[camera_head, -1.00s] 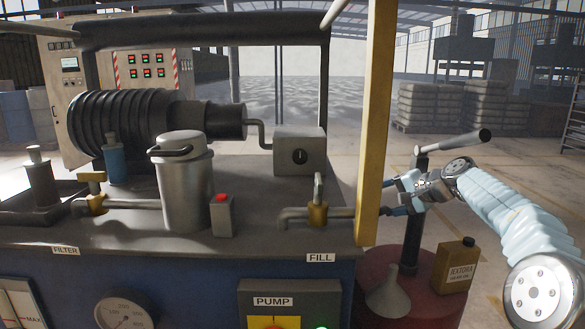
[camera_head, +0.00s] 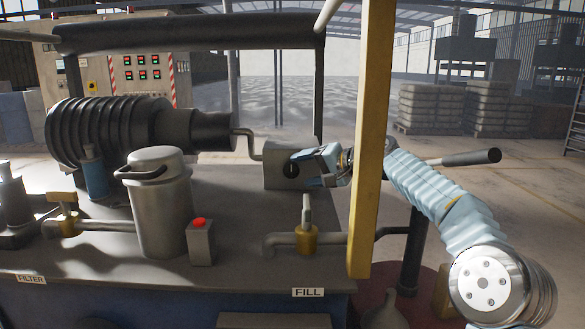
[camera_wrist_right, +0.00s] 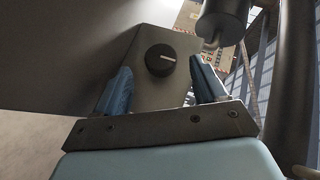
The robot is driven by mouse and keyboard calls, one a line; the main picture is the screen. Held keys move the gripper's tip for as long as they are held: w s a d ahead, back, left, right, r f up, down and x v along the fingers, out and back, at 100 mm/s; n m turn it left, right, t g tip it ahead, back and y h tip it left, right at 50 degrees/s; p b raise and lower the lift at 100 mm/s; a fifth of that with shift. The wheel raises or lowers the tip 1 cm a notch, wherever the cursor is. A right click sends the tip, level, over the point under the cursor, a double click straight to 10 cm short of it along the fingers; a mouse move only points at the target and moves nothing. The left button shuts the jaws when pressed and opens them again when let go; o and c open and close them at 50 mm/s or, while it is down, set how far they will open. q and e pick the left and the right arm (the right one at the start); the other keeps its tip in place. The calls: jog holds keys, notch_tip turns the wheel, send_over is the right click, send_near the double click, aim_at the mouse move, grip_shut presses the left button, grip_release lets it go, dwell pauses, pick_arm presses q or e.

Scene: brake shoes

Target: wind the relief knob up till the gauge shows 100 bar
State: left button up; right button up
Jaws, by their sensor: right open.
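The relief knob (camera_head: 290,170) is a round black knob on the front of a grey block (camera_head: 280,152). In the right wrist view the knob (camera_wrist_right: 160,60) shows a white pointer mark towards the right. My right gripper (camera_head: 305,169) is open in front of the knob. In the right wrist view its two blue fingers (camera_wrist_right: 164,72) stand apart, one on each side of the knob, with nothing between them that I can see gripped. The gauge is not in view now. My left gripper is not in view.
A yellow post (camera_head: 368,140) stands in front of my right arm. A fill valve (camera_head: 306,238) rises below the gripper. A silver canister (camera_head: 158,205) and a red-button box (camera_head: 200,242) stand to the left. A dark horizontal bar (camera_head: 190,32) crosses above.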

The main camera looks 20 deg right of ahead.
aim_at(294, 171)
jog(key=p+x, duration=0.1)
jog(key=x, duration=0.4)
jog(key=shift+w+a+f, duration=0.1)
jog(key=shift+w, duration=0.05)
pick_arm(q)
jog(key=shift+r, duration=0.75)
